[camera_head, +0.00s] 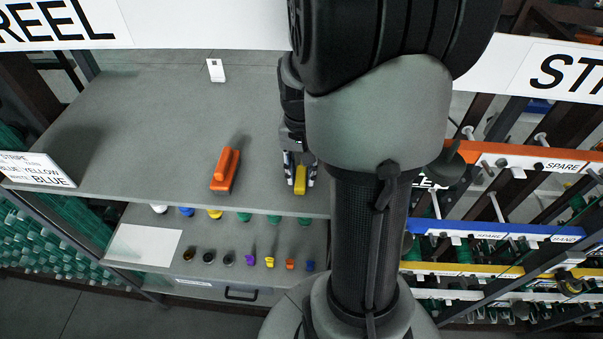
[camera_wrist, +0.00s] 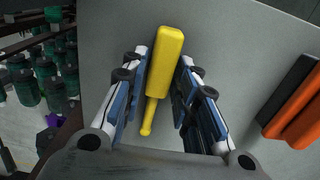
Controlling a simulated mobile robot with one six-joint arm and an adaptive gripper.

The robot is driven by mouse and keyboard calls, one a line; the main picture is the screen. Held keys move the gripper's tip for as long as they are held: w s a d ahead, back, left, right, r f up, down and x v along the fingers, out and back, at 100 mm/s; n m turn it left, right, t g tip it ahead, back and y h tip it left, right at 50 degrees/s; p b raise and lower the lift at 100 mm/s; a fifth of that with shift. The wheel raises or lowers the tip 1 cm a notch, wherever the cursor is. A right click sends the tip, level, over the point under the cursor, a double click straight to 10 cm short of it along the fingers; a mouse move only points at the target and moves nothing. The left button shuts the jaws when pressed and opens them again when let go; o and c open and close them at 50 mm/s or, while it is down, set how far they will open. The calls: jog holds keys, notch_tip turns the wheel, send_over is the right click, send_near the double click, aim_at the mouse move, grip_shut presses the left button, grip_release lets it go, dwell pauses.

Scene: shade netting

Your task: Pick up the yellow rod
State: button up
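The yellow rod (camera_head: 300,180) lies on the grey table top near its front edge. In the wrist view the yellow rod (camera_wrist: 164,65) has a thick block-like part at the top and a thin handle with a small knob pointing towards me. My gripper (camera_head: 300,172) is open and pointed down over it. In the wrist view one finger of my gripper (camera_wrist: 166,75) is on each side of the rod, with a narrow gap visible on the left. The right finger is very close to the rod; I cannot tell whether it touches.
An orange block-shaped tool (camera_head: 226,170) lies left of my gripper on the table (camera_head: 140,115). A small white object (camera_head: 215,70) stands at the back. Below the front edge is a lower shelf with several small coloured pieces. Racks with coloured rails (camera_head: 495,229) stand right.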

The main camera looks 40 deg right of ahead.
grip_shut()
